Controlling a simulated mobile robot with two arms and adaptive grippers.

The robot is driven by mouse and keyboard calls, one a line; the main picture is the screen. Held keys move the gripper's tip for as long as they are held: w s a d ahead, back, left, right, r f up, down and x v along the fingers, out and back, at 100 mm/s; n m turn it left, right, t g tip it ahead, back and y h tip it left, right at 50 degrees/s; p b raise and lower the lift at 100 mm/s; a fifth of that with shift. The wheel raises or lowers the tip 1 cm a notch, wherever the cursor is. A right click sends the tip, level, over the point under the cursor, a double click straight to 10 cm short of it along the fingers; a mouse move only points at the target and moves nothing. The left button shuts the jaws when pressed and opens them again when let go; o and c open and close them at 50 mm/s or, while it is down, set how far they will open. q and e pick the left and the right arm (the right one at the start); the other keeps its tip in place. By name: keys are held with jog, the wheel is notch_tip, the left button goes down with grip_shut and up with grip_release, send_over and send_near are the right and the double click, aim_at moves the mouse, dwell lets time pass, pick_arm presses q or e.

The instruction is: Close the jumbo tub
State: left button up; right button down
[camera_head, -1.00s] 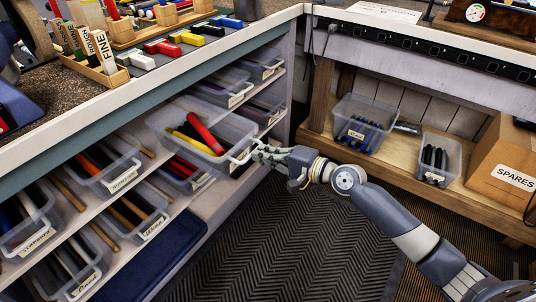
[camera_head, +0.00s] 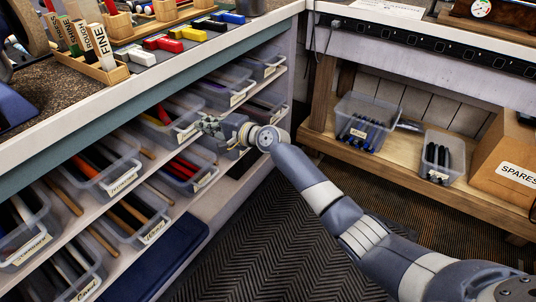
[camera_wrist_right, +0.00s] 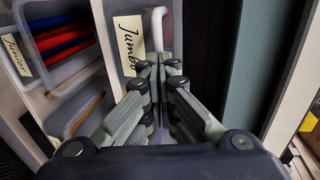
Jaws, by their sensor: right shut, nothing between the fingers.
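The jumbo tub (camera_head: 158,132) is a clear plastic bin on the upper shelf, with its front near the shelf edge, roughly in line with its neighbours. A red and other coloured grips show inside it. In the right wrist view its "Jumbo" label (camera_wrist_right: 127,45) and white handle (camera_wrist_right: 158,28) are just ahead of my fingers. My right gripper (camera_head: 203,124) is shut and empty at the tub's front; it also shows in the right wrist view (camera_wrist_right: 160,72). I cannot tell whether the fingertips touch the handle. My left gripper is out of view.
Several other labelled tubs (camera_head: 105,165) fill the shelves around it. The bench top (camera_head: 130,85) above holds tools and coloured clamps. A low wooden shelf with two clear bins (camera_head: 366,125) stands on the right. The floor mat (camera_head: 270,230) is clear.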

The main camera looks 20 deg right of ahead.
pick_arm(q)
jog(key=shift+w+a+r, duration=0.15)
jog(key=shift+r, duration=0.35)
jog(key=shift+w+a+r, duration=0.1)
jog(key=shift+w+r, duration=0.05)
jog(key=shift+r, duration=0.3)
pick_arm(e)
jog(key=shift+w+a+r, duration=0.2)
jog(key=shift+w+a, duration=0.3)
jog(key=shift+w, duration=0.15)
jog(key=shift+r, duration=0.2)
